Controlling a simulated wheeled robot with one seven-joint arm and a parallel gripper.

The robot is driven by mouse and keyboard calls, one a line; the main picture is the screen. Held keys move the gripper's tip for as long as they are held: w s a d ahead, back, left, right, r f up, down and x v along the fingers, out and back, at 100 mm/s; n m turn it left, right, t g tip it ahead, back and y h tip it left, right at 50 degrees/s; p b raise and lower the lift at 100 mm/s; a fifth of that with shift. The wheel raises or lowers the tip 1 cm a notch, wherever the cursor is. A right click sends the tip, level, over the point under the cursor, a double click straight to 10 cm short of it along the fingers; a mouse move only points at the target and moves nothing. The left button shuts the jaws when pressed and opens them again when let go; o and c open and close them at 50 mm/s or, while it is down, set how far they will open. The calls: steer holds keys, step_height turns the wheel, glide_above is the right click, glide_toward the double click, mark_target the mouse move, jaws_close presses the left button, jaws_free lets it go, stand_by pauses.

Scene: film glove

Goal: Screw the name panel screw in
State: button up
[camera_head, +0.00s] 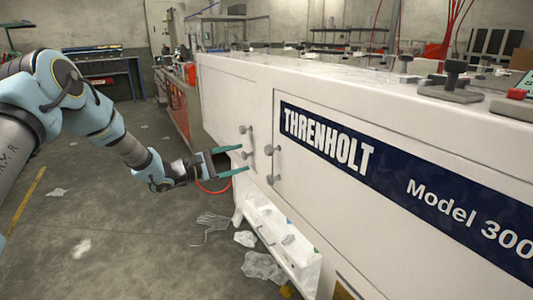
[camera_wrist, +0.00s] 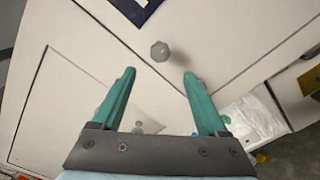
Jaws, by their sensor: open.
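The white machine's name panel (camera_head: 330,143) bears a dark blue THRENHOLT label; a corner of that label (camera_wrist: 137,8) shows at the top of the wrist view. In the wrist view one grey screw head (camera_wrist: 160,51) stands out near a panel seam, just beyond and between my fingertips. I cannot tell which head-view screw it is. My gripper (camera_head: 243,159), with green fingers, is open and empty, left of the name panel; it also shows in the wrist view (camera_wrist: 159,73).
A white open shelf (camera_head: 285,240) is below, with plastic scraps (camera_head: 262,267) on the floor. Black clamps (camera_head: 452,80) stand on the machine's top. The floor left of the machine is mostly free.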

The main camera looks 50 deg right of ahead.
mark_target(266, 152)
steer(key=p+x, duration=0.2)
steer(key=x, duration=0.8)
steer(key=shift+d, duration=0.25)
steer(key=shift+c, duration=0.2)
jaws_close()
